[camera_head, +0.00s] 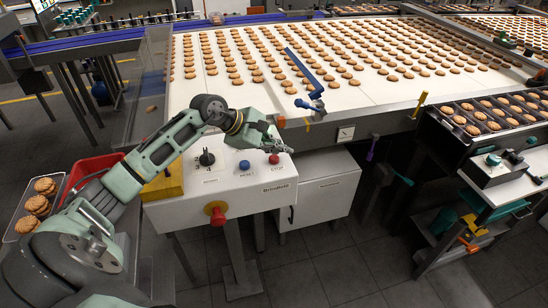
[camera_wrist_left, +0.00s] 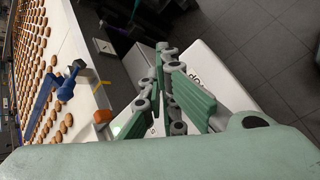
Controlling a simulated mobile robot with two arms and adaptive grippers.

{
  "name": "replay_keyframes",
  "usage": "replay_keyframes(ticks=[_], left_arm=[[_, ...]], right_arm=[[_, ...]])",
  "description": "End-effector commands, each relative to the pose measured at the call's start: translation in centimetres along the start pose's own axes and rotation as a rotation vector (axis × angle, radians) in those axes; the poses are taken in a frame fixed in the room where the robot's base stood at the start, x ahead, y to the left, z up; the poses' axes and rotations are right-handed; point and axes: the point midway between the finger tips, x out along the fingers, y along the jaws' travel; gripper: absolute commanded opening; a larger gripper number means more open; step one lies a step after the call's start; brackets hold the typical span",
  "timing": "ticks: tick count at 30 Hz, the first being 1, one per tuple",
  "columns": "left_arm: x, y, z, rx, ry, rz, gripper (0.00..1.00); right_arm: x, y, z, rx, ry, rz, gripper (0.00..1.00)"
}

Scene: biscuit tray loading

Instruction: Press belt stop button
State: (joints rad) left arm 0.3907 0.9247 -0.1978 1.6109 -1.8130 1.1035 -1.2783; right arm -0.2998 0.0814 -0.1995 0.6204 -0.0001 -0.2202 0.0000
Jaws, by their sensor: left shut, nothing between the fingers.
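The control panel (camera_head: 225,190) is a white sloped box at the front of the belt. Its red stop button (camera_head: 273,159) sits near the right end, with "STOP" printed below it. My left gripper (camera_head: 289,149) is shut and empty, with its fingers just above and behind the red button in the picture. I cannot tell whether they touch it. In the left wrist view, the shut green and grey fingers (camera_wrist_left: 164,68) are over the white panel (camera_wrist_left: 205,75); I cannot make out the red button there. My right gripper is not in view.
A blue reset button (camera_head: 244,165), a black knob (camera_head: 207,158) and a red-and-yellow emergency stop (camera_head: 216,214) are on the panel. The belt (camera_head: 350,94) behind carries rows of biscuits. A blue arm (camera_head: 302,70) lies over it. A filled biscuit tray (camera_head: 466,134) is at right.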

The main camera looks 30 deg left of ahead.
Motion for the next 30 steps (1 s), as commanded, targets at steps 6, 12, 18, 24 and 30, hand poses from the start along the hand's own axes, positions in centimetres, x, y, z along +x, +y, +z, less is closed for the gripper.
replay_keyframes(ticks=[6,12,18,24,30], left_arm=[[-0.01,0.00,-0.01,0.000,0.000,0.000,0.00],[0.00,0.00,-0.01,0.000,0.000,0.000,0.00],[0.00,0.00,-0.01,0.000,0.000,0.000,0.00],[0.02,-0.02,-0.02,0.000,0.000,0.000,0.00],[0.38,-0.29,-0.28,0.001,0.000,0.000,0.00]], right_arm=[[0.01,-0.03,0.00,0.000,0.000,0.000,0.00],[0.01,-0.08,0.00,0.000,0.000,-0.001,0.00],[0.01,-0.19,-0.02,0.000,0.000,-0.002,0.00],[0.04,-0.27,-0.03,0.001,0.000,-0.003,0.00],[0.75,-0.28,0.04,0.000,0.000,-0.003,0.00]])
